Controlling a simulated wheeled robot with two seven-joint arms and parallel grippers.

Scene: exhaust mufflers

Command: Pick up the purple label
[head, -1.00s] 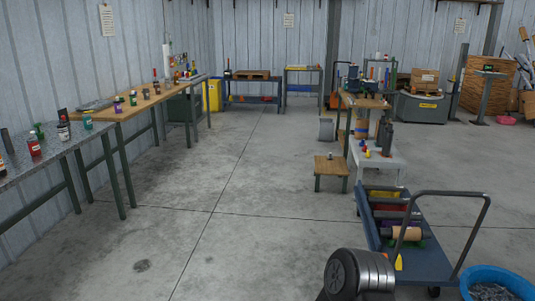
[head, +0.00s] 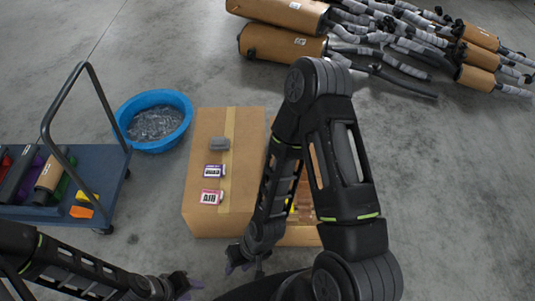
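The purple label (head: 215,171) is a small white-and-purple printed tag. It lies flat on top of a closed cardboard box (head: 200,222), left of the box's tape strip. My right gripper (head: 246,267) is low beside the box's near right corner, apart from the label, with its fingers spread and nothing seen between them. My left gripper (head: 186,286) is at the bottom edge, nearer than the box and clear of it. Its fingers are small and dark, and their gap cannot be made out.
A red label (head: 211,197) lies just nearer than the purple one, and a grey object (head: 219,144) just beyond. A blue tub (head: 152,120) and a blue cart (head: 90,165) stand left. Wrapped mufflers (head: 282,44) lie at the back. My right arm partly hides an open box (head: 298,236).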

